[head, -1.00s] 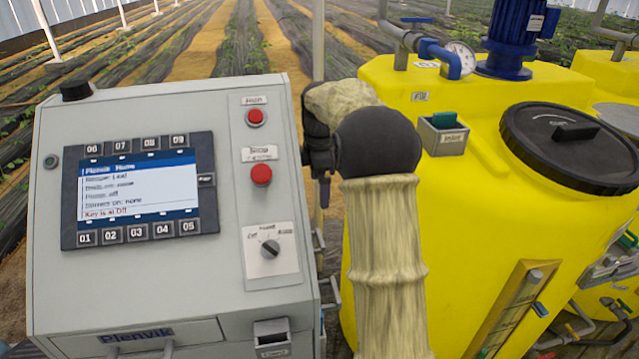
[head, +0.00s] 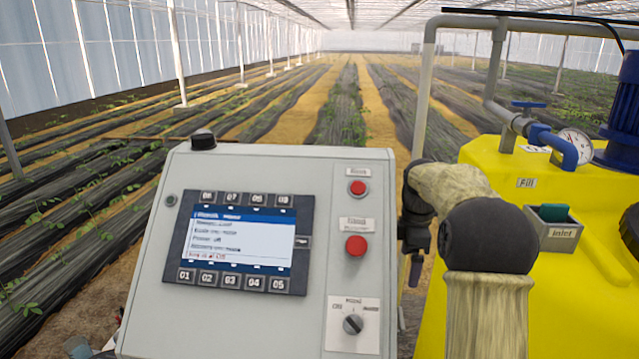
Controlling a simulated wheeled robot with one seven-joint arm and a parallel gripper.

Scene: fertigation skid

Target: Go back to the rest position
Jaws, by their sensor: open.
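My arm, in a pale sleeve with a dark elbow joint, is folded at the right of the grey control cabinet (head: 250,335). My gripper (head: 415,268) hangs beside the cabinet's right edge, between it and the yellow tank (head: 470,190). Only a dark finger shows, pointing down, so the gap between the fingers is hard to see. It is open, and I see nothing held in it. I cannot tell whether it touches the cabinet.
The cabinet carries a lit screen (head: 243,237), red buttons including the lower one (head: 356,246), and a rotary knob (head: 352,324). A gauge (head: 577,145) and blue valve stand on the tank. Planted rows stretch away behind.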

